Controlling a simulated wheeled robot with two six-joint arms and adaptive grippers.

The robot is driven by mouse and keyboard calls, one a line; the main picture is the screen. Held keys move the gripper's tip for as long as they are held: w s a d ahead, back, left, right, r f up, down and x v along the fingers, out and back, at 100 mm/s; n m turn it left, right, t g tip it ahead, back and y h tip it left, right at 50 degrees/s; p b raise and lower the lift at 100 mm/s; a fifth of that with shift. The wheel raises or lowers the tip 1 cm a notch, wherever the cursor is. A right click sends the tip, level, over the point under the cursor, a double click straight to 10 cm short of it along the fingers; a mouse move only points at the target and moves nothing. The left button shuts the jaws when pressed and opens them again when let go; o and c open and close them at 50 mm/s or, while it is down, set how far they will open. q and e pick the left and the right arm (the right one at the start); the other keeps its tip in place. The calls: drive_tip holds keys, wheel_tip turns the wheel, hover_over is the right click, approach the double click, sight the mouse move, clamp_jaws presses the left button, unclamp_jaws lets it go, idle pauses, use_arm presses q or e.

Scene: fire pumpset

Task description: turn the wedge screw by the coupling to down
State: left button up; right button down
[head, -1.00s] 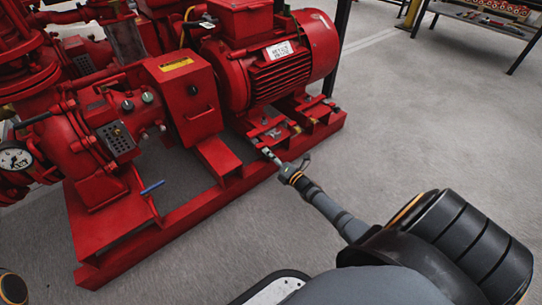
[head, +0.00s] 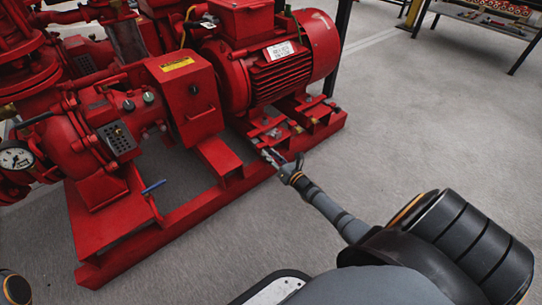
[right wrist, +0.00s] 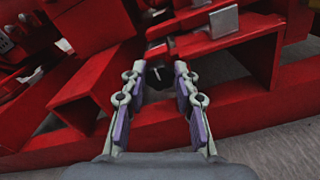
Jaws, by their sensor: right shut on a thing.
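The wedge screw (right wrist: 157,73) is a small dark piece under the red motor foot, on the coupling side. In the right wrist view it shows between the fingertips of my right gripper (right wrist: 160,78), whose fingers stand a little apart on either side of it. In the head view my right gripper (head: 276,156) reaches in to the red base frame below the motor (head: 280,60). The fingers hide the screw there, and its turn angle cannot be read. My left gripper is not in view.
The red coupling guard (head: 188,95) stands left of the motor. Red frame beams (right wrist: 90,90) surround the fingers closely.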

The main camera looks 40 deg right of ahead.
idle(0.5)
drive_tip(key=c, duration=1)
unclamp_jaws()
drive_tip(key=s, duration=0.8)
drive_tip(key=s+d, duration=0.1)
drive_tip(key=s, duration=0.3)
drive_tip(key=shift+a, duration=0.1)
